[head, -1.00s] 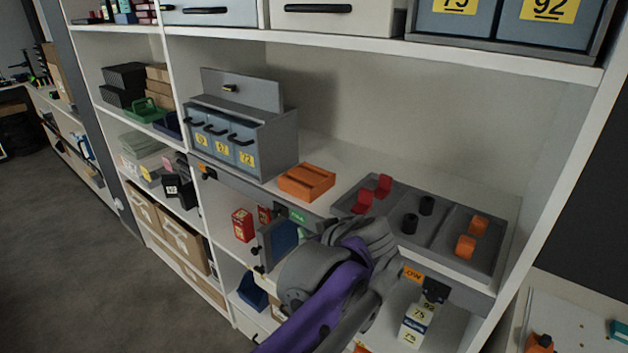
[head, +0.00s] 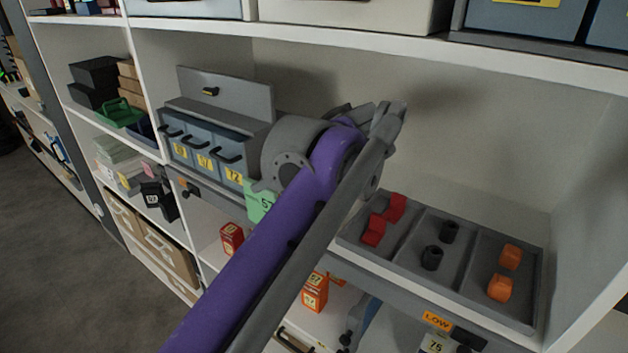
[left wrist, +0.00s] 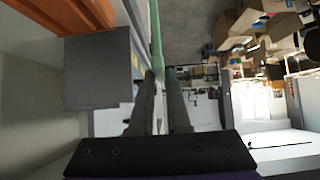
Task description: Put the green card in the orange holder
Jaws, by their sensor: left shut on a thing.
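The green card (head: 260,204) shows below my left wrist in the head view, partly covered by the arm. In the left wrist view the card (left wrist: 156,38) is seen edge-on as a thin green strip. My left gripper (left wrist: 160,76) is shut on it. The orange holder (left wrist: 70,14) shows in part at the top left of the left wrist view, apart from the card. In the head view my arm hides the holder. My right gripper is not in view.
A grey drawer unit (head: 208,128) stands on the same shelf, close to the left of my wrist. A grey tray (head: 455,268) with red, black and orange pieces lies to the right. Red boxes (head: 231,238) stand on the shelf below.

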